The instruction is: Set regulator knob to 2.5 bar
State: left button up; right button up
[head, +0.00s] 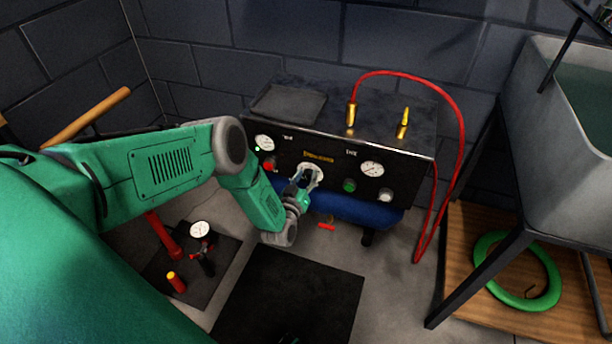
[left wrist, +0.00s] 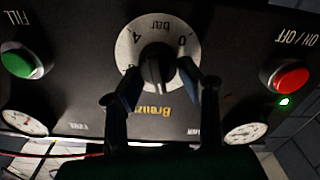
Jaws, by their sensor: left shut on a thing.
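The regulator knob (left wrist: 155,64) is a dark ridged knob on a light round dial (left wrist: 128,46) marked "bar", with a 0 and a 4 legible upside down in the left wrist view. My left gripper (left wrist: 163,76) is shut on the knob, one finger on each side. In the head view the gripper (head: 307,181) reaches the dial plate (head: 314,167) on the front of the black compressor (head: 225,138). The knob's exact setting cannot be read.
A red button (left wrist: 291,79) with a lit green lamp and a green button (left wrist: 17,63) flank the dial, with gauges (head: 372,168) nearby. A red hose (head: 459,140) loops at the right. A floor pump (head: 200,236) stands at the lower left. A black mat (head: 290,295) lies clear in front.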

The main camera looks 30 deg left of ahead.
pick_arm(q)
jog(key=m, duration=0.4)
jog(key=shift+w+d+r+m, duration=0.15)
jog(key=shift+w+r+m, duration=0.15)
jog(key=shift+r, duration=0.05)
jog(key=shift+d+m, duration=0.2)
jog(key=shift+m, duration=2.1)
jog(key=o, duration=1.1)
jog(key=shift+o, duration=0.2)
jog(key=shift+f, duration=0.2)
jog(key=shift+s, duration=0.1)
